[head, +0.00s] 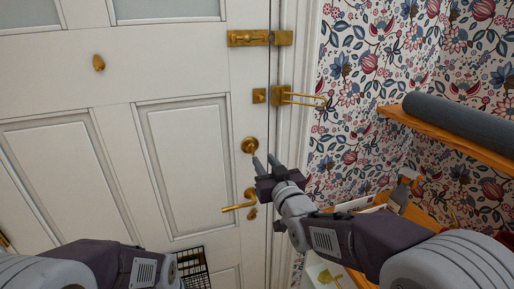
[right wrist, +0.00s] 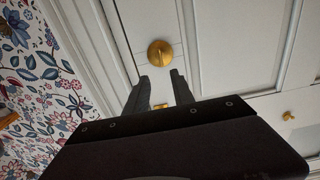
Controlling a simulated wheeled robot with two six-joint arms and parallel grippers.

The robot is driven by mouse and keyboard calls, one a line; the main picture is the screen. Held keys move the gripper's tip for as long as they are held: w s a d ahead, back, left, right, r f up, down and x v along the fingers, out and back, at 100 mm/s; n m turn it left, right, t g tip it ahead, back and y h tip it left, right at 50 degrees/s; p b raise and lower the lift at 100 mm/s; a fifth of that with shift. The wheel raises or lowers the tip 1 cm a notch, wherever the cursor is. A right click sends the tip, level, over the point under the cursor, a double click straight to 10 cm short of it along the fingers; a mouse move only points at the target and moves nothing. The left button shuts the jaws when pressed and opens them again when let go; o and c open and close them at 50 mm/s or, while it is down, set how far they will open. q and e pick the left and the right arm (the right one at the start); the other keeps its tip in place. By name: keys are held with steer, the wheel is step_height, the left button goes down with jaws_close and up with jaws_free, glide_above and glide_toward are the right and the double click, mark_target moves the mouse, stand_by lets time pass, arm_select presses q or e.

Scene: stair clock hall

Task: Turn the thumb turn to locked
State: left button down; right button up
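The thumb turn (head: 250,145) is a round brass piece on the white door (head: 185,165), near its right edge and above the lever handle (head: 238,204). In the right wrist view the thumb turn (right wrist: 160,53) shows as a brass disc with a narrow raised grip across it. My right gripper (head: 265,163) is just below and right of the thumb turn in the head view. Its two fingers are apart and empty; in the right wrist view the gripper (right wrist: 161,82) points at the disc, with a gap before it. Part of my left arm shows at bottom left; its gripper is out of view.
A brass bolt (head: 258,38) and a door guard (head: 292,97) sit higher on the door edge and frame. At right, a wooden shelf (head: 440,128) holds a grey roll (head: 460,122) against patterned wallpaper. A black wire basket (head: 193,268) is low by the door.

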mark_target(253, 148)
steer(key=p+x, duration=0.1)
steer(key=x, duration=0.3)
steer(key=p+x, duration=0.1)
steer(key=x, duration=0.3)
steer(key=shift+a+p, duration=0.25)
steer(key=shift+p, duration=0.05)
steer(key=shift+w+d+f, duration=0.1)
steer(key=shift+w, duration=0.35)
jaws_close()
